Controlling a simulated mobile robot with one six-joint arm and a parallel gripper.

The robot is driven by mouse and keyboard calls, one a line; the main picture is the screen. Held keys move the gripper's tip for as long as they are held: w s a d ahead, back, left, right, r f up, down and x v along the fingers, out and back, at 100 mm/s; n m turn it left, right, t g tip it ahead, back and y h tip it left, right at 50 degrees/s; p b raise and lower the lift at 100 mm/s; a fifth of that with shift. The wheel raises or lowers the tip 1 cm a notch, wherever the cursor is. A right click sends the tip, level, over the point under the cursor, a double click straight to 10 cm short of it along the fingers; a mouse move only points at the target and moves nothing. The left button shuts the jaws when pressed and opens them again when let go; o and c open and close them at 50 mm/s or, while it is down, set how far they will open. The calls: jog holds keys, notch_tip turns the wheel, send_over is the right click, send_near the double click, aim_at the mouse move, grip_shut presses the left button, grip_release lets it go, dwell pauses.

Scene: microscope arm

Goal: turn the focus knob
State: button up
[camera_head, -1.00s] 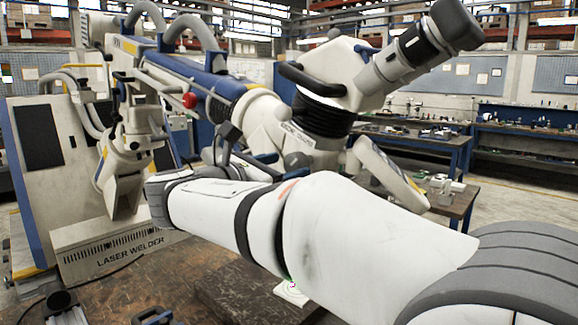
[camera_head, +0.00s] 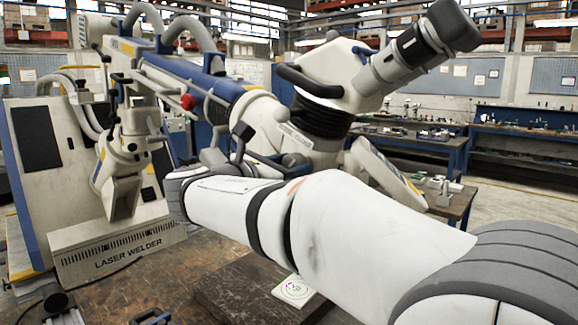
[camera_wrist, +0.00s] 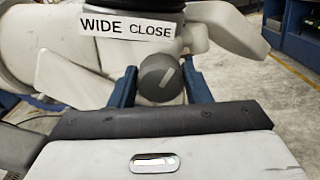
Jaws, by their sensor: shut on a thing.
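The focus knob (camera_wrist: 162,76) is a round dark grey knob with a short pale line, tilted to the right, on its face. It sits just below a "WIDE CLOSE" label (camera_wrist: 126,28) on the white microscope arm (camera_head: 310,145). In the wrist view my gripper (camera_wrist: 160,84) has its two blue fingers on either side of the knob, shut on it. In the head view my forearm crosses in front of the machine, and the knob and the grip on it cannot be made out there.
A laser welder base (camera_head: 118,250) stands at the left. The eyepiece tube (camera_head: 410,52) rises at upper right. A dark block (camera_head: 235,288) and a pale plate with a round mark (camera_head: 293,290) lie on the bench below my arm. Workbenches (camera_head: 520,145) stand behind.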

jog(key=shift+c, duration=0.7)
jog(key=shift+m, duration=0.4)
jog(key=m+b, duration=0.2)
jog(key=shift+f+m, duration=0.15)
jog(key=shift+m, duration=0.15)
jog(key=shift+m+b, duration=0.95)
jog(key=shift+m, duration=0.85)
jog(key=o, duration=1)
